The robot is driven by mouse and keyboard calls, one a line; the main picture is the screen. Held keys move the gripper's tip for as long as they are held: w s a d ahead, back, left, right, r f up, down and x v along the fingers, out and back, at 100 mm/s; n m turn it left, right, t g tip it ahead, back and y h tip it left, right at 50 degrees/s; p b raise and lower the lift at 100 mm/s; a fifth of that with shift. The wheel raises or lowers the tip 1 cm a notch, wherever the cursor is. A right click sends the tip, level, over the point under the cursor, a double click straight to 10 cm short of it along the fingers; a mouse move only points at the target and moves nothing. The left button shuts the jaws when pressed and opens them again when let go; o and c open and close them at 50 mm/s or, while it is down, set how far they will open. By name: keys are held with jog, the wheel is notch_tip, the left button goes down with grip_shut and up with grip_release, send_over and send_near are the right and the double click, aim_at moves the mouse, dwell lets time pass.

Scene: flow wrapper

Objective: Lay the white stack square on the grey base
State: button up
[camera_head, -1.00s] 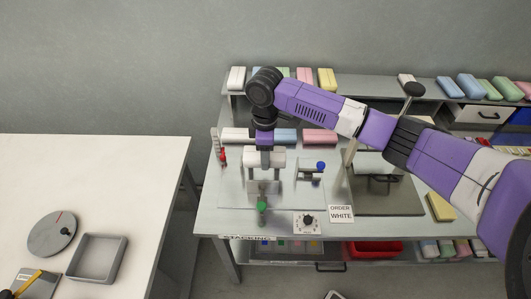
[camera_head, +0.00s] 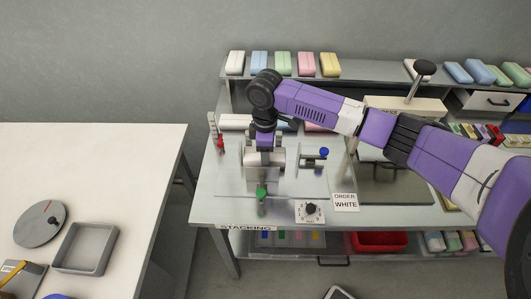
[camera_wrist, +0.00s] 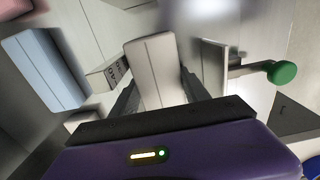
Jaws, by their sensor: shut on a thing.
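The white stack (camera_wrist: 155,66) is between the two fingers of my gripper (camera_wrist: 160,97) in the wrist view. In the head view, my gripper (camera_head: 264,150) points down, and the white stack (camera_head: 264,157) shows pale at its fingers. The grey base (camera_head: 263,174) is directly beneath, on the metal table. The fingers and stack hide much of its top, so I cannot tell whether the stack touches it or is square to it. A plate with a green knob (camera_head: 262,193) stands at its front; the knob (camera_wrist: 282,72) is on the right in the wrist view.
A blue-knobbed clamp (camera_head: 322,153) stands right of the base, and a red-handled piece (camera_head: 220,143) to the left. A dial box (camera_head: 309,210) and an ORDER WHITE sign (camera_head: 345,202) stand in front. Coloured stacks line the shelf behind. A light blue stack (camera_wrist: 45,70) lies left in the wrist view.

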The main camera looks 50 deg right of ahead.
jog(key=shift+f, duration=0.25)
dwell(0.6)
jog(key=o, duration=1.4)
jog(key=shift+r+b, duration=0.4)
jog(key=shift+r, duration=3.55)
